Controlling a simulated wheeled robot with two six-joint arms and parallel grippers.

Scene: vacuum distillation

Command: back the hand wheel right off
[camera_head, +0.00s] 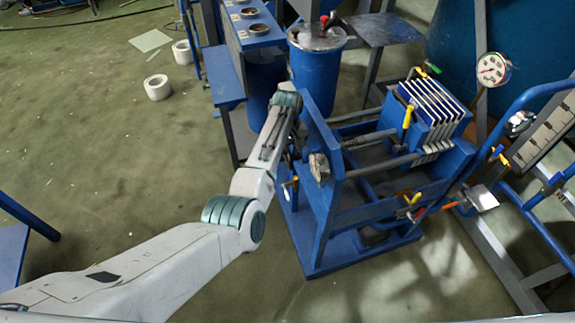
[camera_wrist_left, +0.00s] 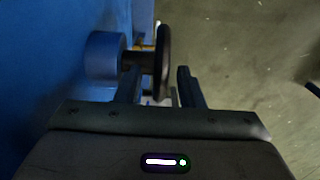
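The hand wheel (camera_wrist_left: 164,62) shows in the left wrist view as a dark, thin disc seen nearly edge-on, on a short shaft out of a blue round boss (camera_wrist_left: 104,55). My left gripper (camera_wrist_left: 158,72) is open, with one finger on each side of the wheel's near rim. I see a gap between the right finger and the wheel; contact on the left side is unclear. In the head view my left arm reaches the left end plate of the blue filter-press frame (camera_head: 325,205), and the arm hides the wheel there. My right gripper is not in view.
The press carries a stack of white plates (camera_head: 430,105) at its right. A blue lidded tank (camera_head: 316,70) and a blue bench (camera_head: 245,35) stand behind. A pressure gauge (camera_head: 493,69) is at the right. White rolls (camera_head: 157,87) lie on open floor at the left.

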